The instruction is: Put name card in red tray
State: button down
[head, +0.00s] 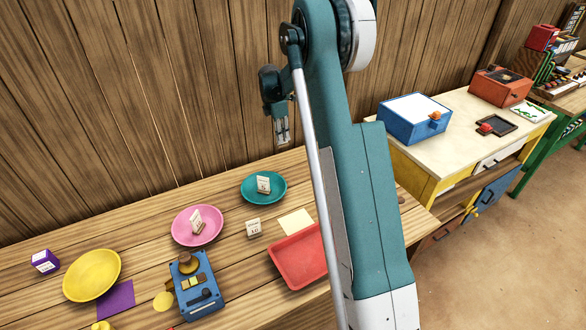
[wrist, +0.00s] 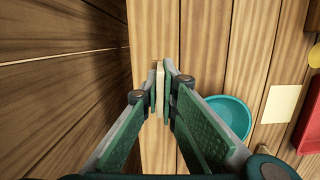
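My gripper (head: 282,130) is raised near the wooden wall, above and behind the table. In the wrist view its fingers (wrist: 161,88) are closed on a thin, pale tan piece (wrist: 160,90), seen edge-on; it looks like a card, but its face is hidden. The red tray (head: 290,262) lies on the table, partly hidden by my arm; its edge shows in the wrist view (wrist: 308,125). Small white cards on wooden feet stand on the teal plate (head: 250,196), on the pink plate (head: 182,238) and on bare table (head: 253,228).
A cream sheet (head: 296,222) lies beside the tray. A blue device (head: 203,290), yellow plate (head: 92,275), purple sheet (head: 115,299) and purple box (head: 45,261) are on the left. A second table to the right holds a blue box (head: 408,120).

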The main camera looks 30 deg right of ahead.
jog(key=s+a+b, duration=0.1)
jog(key=s+a, duration=0.3)
jog(key=s, duration=1.2)
jog(key=s+a+b, duration=0.1)
jog(key=s+a, duration=0.4)
jog(key=s, duration=1.2)
jog(key=s+a+b, duration=0.1)
jog(key=s+a, duration=0.4)
jog(key=s, duration=1.2)
jog(key=shift+r+n+b, duration=0.3)
jog(key=shift+r, duration=0.05)
jog(key=b, duration=0.2)
send_near(314, 255)
jog(key=shift+d+f, duration=0.1)
jog(key=shift+d, duration=0.3)
jog(key=shift+f, duration=0.1)
jog(key=shift+f+b, duration=0.4)
jog(key=shift+f, duration=1.55)
jog(key=shift+f, duration=0.2)
